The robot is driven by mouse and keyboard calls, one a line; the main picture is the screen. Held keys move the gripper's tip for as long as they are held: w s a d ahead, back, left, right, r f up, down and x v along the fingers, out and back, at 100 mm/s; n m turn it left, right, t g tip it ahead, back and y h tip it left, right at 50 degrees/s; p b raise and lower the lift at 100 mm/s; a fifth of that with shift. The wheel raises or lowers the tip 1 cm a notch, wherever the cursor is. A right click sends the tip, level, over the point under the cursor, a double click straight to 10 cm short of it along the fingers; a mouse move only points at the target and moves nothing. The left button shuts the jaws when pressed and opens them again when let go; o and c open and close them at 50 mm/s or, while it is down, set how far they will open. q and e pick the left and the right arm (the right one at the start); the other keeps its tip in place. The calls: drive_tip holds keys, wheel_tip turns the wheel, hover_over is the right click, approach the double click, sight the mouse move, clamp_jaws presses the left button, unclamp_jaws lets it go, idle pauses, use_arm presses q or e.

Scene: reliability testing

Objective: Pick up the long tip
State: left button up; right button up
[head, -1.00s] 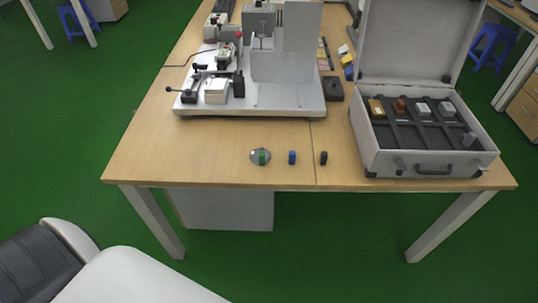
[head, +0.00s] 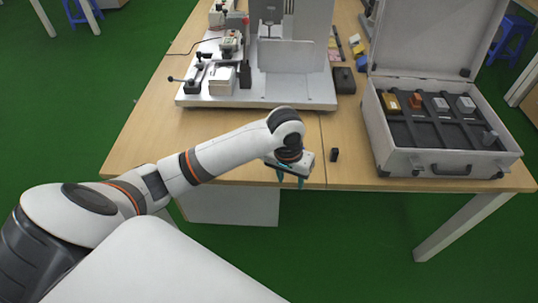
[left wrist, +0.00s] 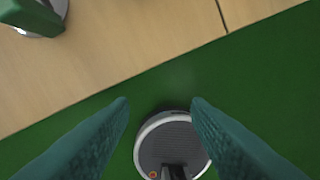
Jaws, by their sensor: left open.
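I cannot tell which piece is the long tip. A small black piece (head: 335,154) stands near the table's front edge in the head view, right of my left gripper. A green block on a round silver disc (left wrist: 38,18) shows at the top left of the left wrist view, cut off by the frame. My left gripper (head: 290,181) is at the table's front edge. In the left wrist view its two teal fingers (left wrist: 160,103) are apart with nothing held between them, over the green floor.
An open grey case (head: 440,165) with several small blocks in slots stands at the right of the wooden table (head: 150,145). A white fixture (head: 290,92) stands at the back, with a black block (head: 344,80) beside it.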

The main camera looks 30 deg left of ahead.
use_arm(q)
drive_tip(key=w+a+r+n+g+y, duration=0.1)
drive_tip(key=w+a+r+n, duration=0.45)
drive_tip(key=a+r, duration=0.4)
drive_tip(key=f, duration=0.7)
drive_tip(key=shift+w+a+f, duration=0.15)
drive_tip(key=shift+w+a, duration=0.2)
drive_tip(key=shift+w, duration=0.05)
drive_tip(key=shift+a+f, duration=0.2)
drive_tip(key=shift+f, duration=1.15)
drive_tip(key=shift+a+f, duration=0.2)
drive_tip(key=shift+f, duration=1.15)
clamp_jaws()
